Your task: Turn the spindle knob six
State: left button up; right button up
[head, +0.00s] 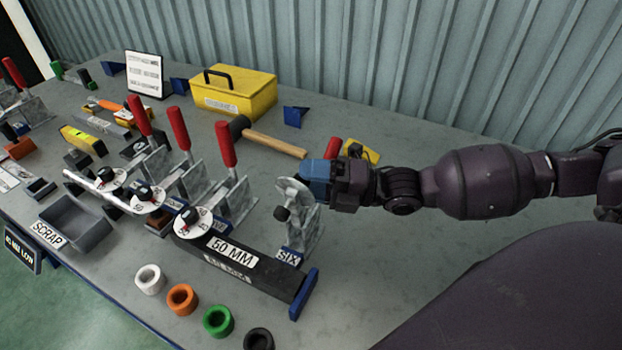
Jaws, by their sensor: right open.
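The station labelled SIX (288,257) is at the right end of the row of toggle clamps. Its grey metal bracket (308,228) stands upright, with a pale round disc (289,187) at the top and a small dark knob (281,213) on its left side. My right gripper (316,177), with blue fingers, comes in from the right beside the disc at the bracket's top. It is open; whether it touches the bracket cannot be told. The gripper hides part of station six. A red handle (332,148) shows just behind it. My left gripper is out of view.
Red-handled clamps (228,145) with white dials (193,222) stand to the left. A black 50 MM bar (232,262) lies in front, with several coloured rings (218,320) nearer. A hammer (275,142) and yellow toolbox (232,92) lie behind. A SCRAP tray (75,224) is at left.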

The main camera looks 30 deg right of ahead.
jog(key=c, duration=0.9)
jog(key=m+g+h+p, duration=0.1)
jog(key=h+p, duration=0.1)
jog(key=p, duration=0.2)
jog(key=r+m+g+h+p, duration=0.1)
jog(key=h+p, duration=0.1)
jog(key=p, duration=0.3)
jog(key=m+g+h+p, duration=0.1)
jog(key=g+h+p, duration=0.1)
jog(key=p, duration=0.2)
jog(key=shift+w+a+r+m+h, duration=0.15)
jog(key=shift+r+m+h, duration=0.2)
jog(key=shift+m+h, duration=0.05)
jog(key=shift+g+h+p, duration=0.4)
jog(key=shift+g+p, duration=0.2)
jog(key=shift+p, duration=0.2)
jog(key=shift+w+a+m+g+h+p, duration=0.15)
jog(key=shift+m+g+h+p, duration=0.45)
jog(key=shift+g+h, duration=0.2)
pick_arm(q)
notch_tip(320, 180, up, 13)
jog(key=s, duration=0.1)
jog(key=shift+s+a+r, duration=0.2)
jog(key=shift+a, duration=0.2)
pick_arm(e)
jog(key=shift+w+a+m+g+h, duration=0.15)
jog(key=shift+m+g+h, duration=0.65)
jog(key=shift+g+h, duration=0.95)
jog(key=shift+g, duration=0.45)
